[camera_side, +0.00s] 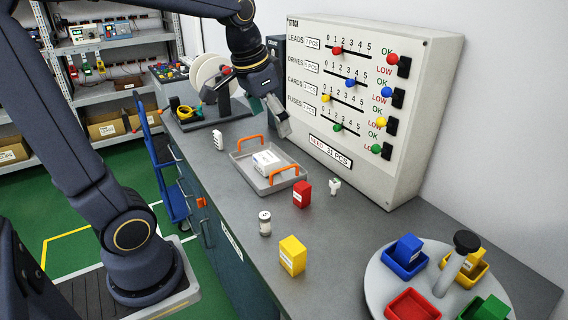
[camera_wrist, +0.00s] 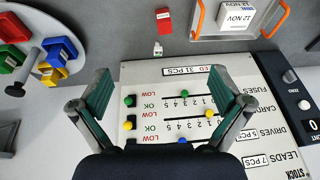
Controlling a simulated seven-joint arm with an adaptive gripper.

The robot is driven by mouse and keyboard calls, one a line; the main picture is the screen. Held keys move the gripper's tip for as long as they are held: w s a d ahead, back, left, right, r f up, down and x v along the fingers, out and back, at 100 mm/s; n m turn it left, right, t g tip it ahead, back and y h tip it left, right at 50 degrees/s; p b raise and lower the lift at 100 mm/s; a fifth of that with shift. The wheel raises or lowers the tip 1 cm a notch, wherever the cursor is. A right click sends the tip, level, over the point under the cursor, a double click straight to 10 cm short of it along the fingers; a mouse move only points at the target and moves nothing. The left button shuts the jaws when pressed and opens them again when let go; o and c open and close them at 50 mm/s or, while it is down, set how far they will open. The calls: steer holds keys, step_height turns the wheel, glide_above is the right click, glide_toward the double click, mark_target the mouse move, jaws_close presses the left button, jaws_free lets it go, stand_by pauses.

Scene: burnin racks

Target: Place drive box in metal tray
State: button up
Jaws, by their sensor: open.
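The white drive box (camera_side: 267,162) lies inside the grey metal tray (camera_side: 243,172), which has two orange handles. My gripper (camera_side: 281,125) is above and behind the tray, near the stock board. The wrist view shows my gripper (camera_wrist: 161,88) with its two fingers wide apart and nothing between them. It is clear of the box.
The white stock board (camera_side: 365,95) with coloured sliders stands close behind my gripper. A red box (camera_side: 302,194), yellow box (camera_side: 292,255), white bottle (camera_side: 265,223) and small white piece (camera_side: 335,186) stand on the bench. A round carousel (camera_side: 380,285) holds coloured bins. Reels (camera_side: 212,75) stand at the back.

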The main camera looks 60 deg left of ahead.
steer(key=s+d+f+t, duration=0.2)
steer(key=s+d, duration=0.4)
steer(key=s, duration=0.4)
steer(key=shift+s+d+f+h, duration=0.15)
steer(key=shift+d+f+h, duration=0.15)
steer(key=shift+f+h, duration=0.1)
